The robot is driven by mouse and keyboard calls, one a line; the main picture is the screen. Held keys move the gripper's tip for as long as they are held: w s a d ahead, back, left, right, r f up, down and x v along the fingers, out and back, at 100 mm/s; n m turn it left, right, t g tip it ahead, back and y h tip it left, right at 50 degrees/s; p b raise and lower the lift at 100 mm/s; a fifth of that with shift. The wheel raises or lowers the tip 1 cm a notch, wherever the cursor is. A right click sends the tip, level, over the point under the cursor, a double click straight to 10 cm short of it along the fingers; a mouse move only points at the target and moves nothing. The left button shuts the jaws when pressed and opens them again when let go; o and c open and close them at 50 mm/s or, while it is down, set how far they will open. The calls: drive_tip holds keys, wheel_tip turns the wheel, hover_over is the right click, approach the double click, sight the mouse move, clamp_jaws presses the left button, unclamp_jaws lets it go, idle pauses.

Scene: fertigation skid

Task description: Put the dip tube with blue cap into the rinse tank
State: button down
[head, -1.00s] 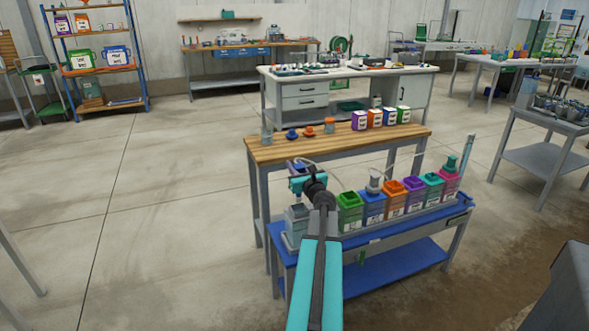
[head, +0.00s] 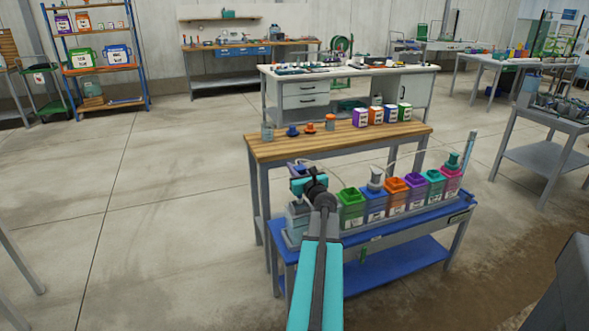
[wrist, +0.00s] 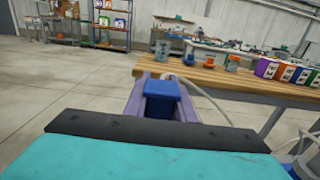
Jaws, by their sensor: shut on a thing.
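My gripper (wrist: 162,98) is shut on the blue cap (wrist: 162,88) of the dip tube, with one purple finger on each side of it in the wrist view. A pale hose runs from the cap to the right. The tube below the cap is hidden by my wrist. In the head view my gripper (head: 299,171) is above the left end of the blue stand. A pale, see-through tank (head: 297,226), seemingly the rinse tank, stands there below my gripper, partly covered by my arm. I cannot tell whether the tube's lower end is inside it.
Coloured tanks, starting with a green one (head: 351,212), stand in a row right of my arm on the blue stand (head: 400,219). The wooden bench (head: 345,143) behind holds a blue cap (head: 292,131), an orange cap (head: 310,127), jars and coloured boxes. The floor at left is clear.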

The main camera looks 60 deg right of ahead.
drive_tip(key=shift+f+b, duration=3.45)
drive_tip(key=shift+f, duration=0.8)
drive_tip(key=c, duration=1.4)
unclamp_jaws()
drive_tip(key=shift+s+a, duration=0.15)
drive_tip(key=p+v, duration=0.2)
drive_tip(key=v, duration=0.9)
